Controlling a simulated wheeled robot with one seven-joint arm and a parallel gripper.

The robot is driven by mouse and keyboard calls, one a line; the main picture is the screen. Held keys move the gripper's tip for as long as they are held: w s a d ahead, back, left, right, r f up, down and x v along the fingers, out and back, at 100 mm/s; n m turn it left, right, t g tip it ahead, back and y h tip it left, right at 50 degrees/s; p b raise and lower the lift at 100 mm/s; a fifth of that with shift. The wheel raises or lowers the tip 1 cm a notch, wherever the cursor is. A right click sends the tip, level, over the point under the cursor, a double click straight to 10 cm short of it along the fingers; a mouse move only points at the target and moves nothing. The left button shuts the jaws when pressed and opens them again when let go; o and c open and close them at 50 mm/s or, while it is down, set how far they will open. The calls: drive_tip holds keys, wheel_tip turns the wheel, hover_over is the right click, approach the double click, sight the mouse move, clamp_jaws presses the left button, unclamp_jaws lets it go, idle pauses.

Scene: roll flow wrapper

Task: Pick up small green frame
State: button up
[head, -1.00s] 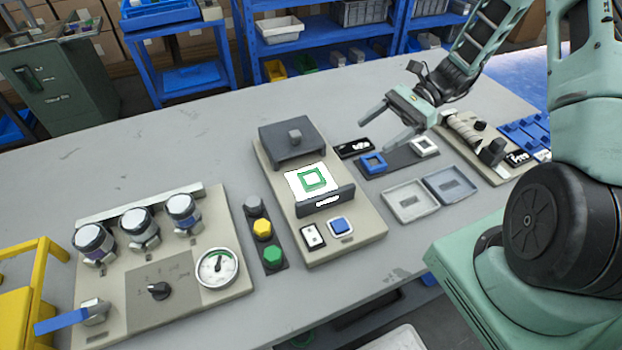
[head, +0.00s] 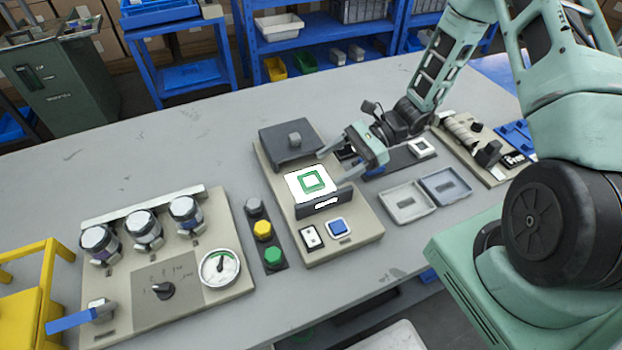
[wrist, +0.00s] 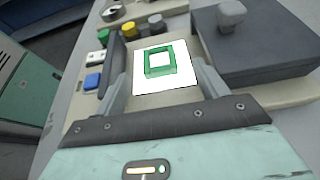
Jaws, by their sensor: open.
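The small green frame (head: 312,182) is a square ring lying flat on a white sheet (head: 296,187) on the beige machine, between a dark raised block and a dark upright bar. It also shows in the wrist view (wrist: 160,58), ahead of my gripper and between the lines of its fingers. My gripper (head: 333,169) is open and empty, just right of the white sheet. In the wrist view its two fingers (wrist: 163,88) stand apart on either side of the sheet's near part, short of the frame.
The dark block (head: 290,141) with a knob stands behind the sheet, and the dark bar (head: 324,203) in front. Grey trays (head: 408,202) and a white frame (head: 421,147) lie to the right. A panel with a gauge (head: 220,267) and valves is at left.

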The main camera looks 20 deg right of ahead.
sight(317, 177)
drive_tip(key=p+x, duration=0.1)
drive_tip(key=x, duration=0.3)
drive_tip(key=shift+s+a+f, duration=0.1)
drive_tip(key=shift+f, duration=0.15)
drive_tip(key=c, duration=1)
drive_tip(key=shift+r, duration=0.1)
drive_tip(key=shift+c, duration=0.2)
